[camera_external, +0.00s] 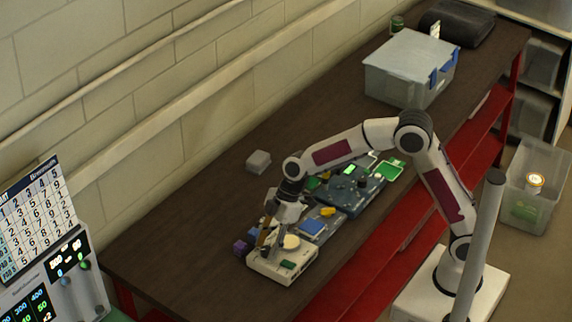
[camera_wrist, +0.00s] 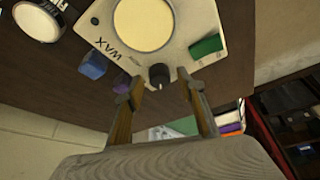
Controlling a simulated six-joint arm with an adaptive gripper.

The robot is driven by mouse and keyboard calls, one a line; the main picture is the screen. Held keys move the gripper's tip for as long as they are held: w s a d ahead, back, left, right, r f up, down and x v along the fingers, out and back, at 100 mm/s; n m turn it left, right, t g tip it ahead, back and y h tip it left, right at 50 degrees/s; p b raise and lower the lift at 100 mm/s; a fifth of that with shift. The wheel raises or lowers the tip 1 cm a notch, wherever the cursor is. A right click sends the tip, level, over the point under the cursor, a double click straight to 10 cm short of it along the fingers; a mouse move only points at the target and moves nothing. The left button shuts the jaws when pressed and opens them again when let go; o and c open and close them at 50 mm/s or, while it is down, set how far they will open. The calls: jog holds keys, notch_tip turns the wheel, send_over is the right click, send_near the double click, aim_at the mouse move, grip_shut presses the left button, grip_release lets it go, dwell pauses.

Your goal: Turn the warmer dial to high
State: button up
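The wax warmer (camera_external: 297,273) is a pale box at the near end of the bench, with a round pan of cream wax (camera_external: 291,242) on top. In the wrist view, the warmer (camera_wrist: 106,25) bears the word WAX, and its dark dial (camera_wrist: 158,75) sits near the edge facing me. My gripper (camera_wrist: 158,79) is open, its two fingers apart on either side of the dial in the picture. I cannot tell whether either finger touches it. In the external view my gripper (camera_external: 269,247) reaches down over the warmer, and the dial cannot be made out there.
Behind are a dark blue tray (camera_external: 365,192), a small grey box (camera_external: 258,161) and a lidded clear bin (camera_external: 385,88). Bare bench lies toward the wall.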

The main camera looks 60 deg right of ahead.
jog(key=c, duration=1.1)
